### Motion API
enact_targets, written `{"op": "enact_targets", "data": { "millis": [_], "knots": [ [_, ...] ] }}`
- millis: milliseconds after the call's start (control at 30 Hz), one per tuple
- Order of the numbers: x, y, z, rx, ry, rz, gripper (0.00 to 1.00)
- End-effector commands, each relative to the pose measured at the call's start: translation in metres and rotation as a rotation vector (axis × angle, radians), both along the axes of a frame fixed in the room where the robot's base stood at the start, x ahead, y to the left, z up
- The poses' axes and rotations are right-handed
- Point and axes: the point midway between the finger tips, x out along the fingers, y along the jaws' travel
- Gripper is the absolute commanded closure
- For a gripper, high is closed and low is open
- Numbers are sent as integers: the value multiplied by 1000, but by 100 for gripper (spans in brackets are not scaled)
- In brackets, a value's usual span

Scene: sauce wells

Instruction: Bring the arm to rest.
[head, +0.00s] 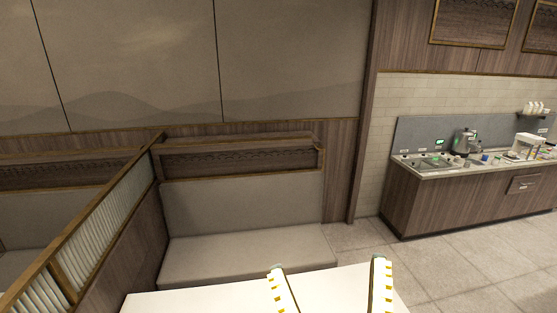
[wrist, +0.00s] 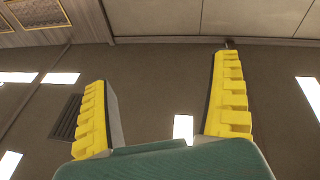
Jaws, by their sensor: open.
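In the head view my gripper (head: 328,268) shows at the bottom edge, with two fingers apart and their tips pointing up and away. Nothing is between the fingers. In the wrist view my gripper (wrist: 168,72) shows two yellow ribbed fingers spread wide, with empty space between them. Behind them the wrist view shows a dark ceiling with bright light panels (wrist: 183,128) and a dark vent (wrist: 66,117). Most of my arm is out of view.
A grey cushioned bench (head: 245,255) stands ahead, with a wood-framed partition (head: 95,235) at left. A wooden counter (head: 455,205) with a coffee machine (head: 465,141) and small items stands at far right. Tiled floor (head: 450,260) is clear before it. A white surface (head: 200,302) lies at the bottom.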

Motion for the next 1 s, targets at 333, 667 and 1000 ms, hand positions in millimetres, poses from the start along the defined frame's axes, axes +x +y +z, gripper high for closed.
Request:
{"op": "enact_targets", "data": {
  "millis": [333,667,1000],
  "knots": [
    [-32,-9,26,171,-94,20,7],
    [-32,-9,26,171,-94,20,7],
    [-32,-9,26,171,-94,20,7]
  ]
}}
